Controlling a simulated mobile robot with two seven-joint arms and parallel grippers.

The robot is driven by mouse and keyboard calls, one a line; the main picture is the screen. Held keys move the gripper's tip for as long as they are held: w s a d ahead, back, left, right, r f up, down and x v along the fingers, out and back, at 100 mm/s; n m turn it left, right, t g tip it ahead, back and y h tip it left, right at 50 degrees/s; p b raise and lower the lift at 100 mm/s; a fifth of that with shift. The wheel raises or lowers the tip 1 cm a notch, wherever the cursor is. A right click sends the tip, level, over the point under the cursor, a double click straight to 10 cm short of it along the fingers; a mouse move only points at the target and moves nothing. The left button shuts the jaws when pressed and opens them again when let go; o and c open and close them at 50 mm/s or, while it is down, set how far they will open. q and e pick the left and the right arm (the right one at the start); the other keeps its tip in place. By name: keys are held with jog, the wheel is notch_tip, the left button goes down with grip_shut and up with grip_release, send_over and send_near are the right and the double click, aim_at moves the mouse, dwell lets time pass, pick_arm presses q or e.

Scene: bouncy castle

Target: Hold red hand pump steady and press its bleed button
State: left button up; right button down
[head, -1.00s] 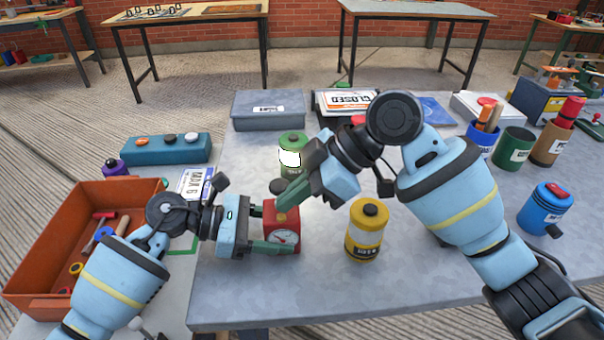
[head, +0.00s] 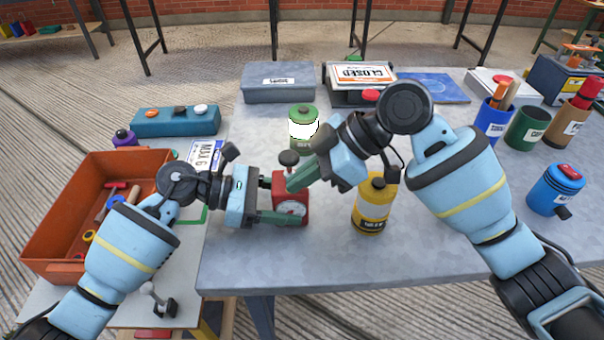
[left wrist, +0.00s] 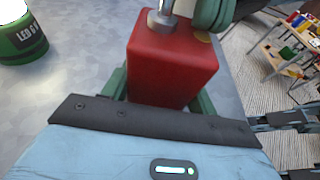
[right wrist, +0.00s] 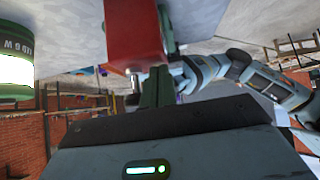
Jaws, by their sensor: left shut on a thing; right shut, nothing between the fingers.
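The red hand pump (head: 281,190) stands upright near the table's left front, with a round gauge on its front and a black knob on a short post on top. My left gripper (head: 274,204) is shut on its body from the left; the pump also shows between the fingers in the left wrist view (left wrist: 172,65). My right gripper (head: 292,186) is shut and empty, its green fingertips at the pump's top beside the knob. A yellowish spot on the pump's top shows partly beside these fingers in the left wrist view. Whether they touch it I cannot tell.
A yellow canister (head: 372,212) stands right of the pump, under my right arm. A green lantern-like can (head: 303,143) stands behind. An orange bin (head: 62,215) with tools is at left. The table's front is clear.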

pick_arm(q)
jog(key=shift+d, duration=0.1)
pick_arm(e)
jog(key=shift+s+d+f, duration=0.1)
jog(key=shift+f, duration=0.55)
notch_tip(320, 180, up, 5)
jog(key=shift+f, duration=0.1)
jog(key=v, duration=1)
jog(key=shift+r, duration=0.35)
pick_arm(q)
jog(key=o, duration=0.8)
jog(key=shift+o, duration=0.2)
